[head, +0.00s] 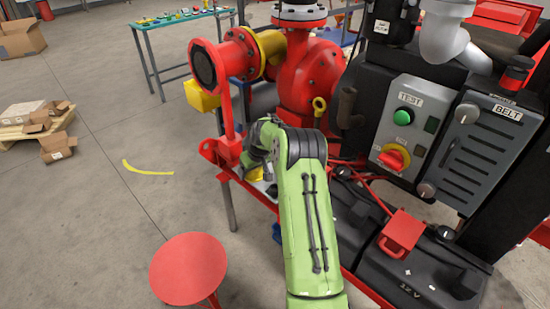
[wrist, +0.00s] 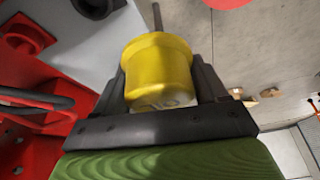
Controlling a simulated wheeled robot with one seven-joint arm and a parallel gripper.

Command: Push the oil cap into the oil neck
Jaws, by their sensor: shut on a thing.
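The oil cap (wrist: 157,72) is a yellow cylinder with a wider rim and a thin dark rod pointing away from my gripper. My gripper (wrist: 162,84) is shut on it, with one dark finger on each side. In the head view, my green arm hides most of my gripper and the cap, beside the red frame. I cannot surely pick out the oil neck. A dark round part (wrist: 95,6) is cut off at the top of the wrist view, above a grey surface, apart from the cap.
A red flanged pipe (head: 205,65) and red pump body (head: 310,75) stand behind my arm. The control box (head: 405,125) and black batteries (head: 420,265) are at right. A red round stool (head: 188,270) stands at front left. Open floor lies left.

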